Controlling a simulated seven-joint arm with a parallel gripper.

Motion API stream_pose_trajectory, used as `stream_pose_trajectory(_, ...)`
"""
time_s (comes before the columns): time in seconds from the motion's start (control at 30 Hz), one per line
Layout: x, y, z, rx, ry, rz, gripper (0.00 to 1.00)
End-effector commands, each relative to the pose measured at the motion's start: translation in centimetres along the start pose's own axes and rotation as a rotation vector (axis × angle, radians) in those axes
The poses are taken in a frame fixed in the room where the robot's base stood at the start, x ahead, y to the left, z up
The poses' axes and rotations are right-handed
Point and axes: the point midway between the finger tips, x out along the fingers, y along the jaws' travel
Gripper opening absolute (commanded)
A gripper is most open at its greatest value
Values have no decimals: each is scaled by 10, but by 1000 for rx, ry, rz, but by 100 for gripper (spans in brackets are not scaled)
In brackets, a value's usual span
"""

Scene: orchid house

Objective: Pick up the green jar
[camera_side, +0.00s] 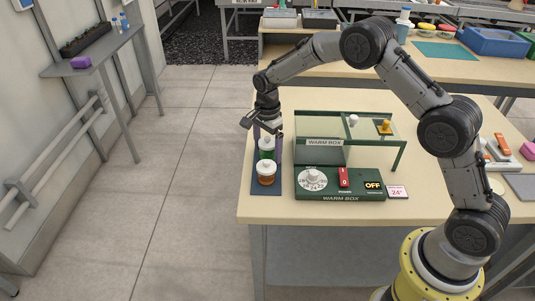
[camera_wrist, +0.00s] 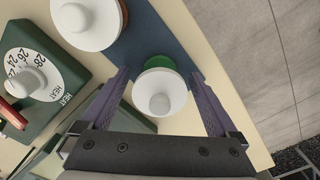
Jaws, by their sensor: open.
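The green jar (camera_side: 266,146) has a white knobbed lid and stands upright on a dark blue mat (camera_side: 262,190) at the table's left edge. In the wrist view the green jar (camera_wrist: 158,63) shows mostly its white lid, with a strip of green behind it. My gripper (camera_wrist: 158,75) is open, pointing down, with its purple fingers on either side of the lid and gaps on both sides. In the side view my gripper (camera_side: 267,135) is right at the jar's top, and its fingers partly hide the jar.
An orange-brown jar (camera_side: 266,175) with a white lid stands close in front on the same mat. The green warm box base (camera_side: 325,194), with dial, red switch and clear cover (camera_side: 365,130), stands just right. A 24° card (camera_side: 397,192) lies beyond it. The floor drops away left.

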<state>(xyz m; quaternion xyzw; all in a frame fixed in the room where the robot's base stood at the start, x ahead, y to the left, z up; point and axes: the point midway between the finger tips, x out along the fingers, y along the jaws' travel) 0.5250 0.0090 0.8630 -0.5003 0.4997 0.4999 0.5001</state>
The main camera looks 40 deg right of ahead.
Motion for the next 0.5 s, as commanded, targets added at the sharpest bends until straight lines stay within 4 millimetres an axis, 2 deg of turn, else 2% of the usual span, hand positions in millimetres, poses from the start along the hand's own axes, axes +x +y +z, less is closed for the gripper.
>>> stream_pose_trajectory(0.1, 0, 0, 0, 0, 0, 1, 93)
stream_pose_trajectory(0.5, 0, 0, 0, 0, 0, 1, 21)
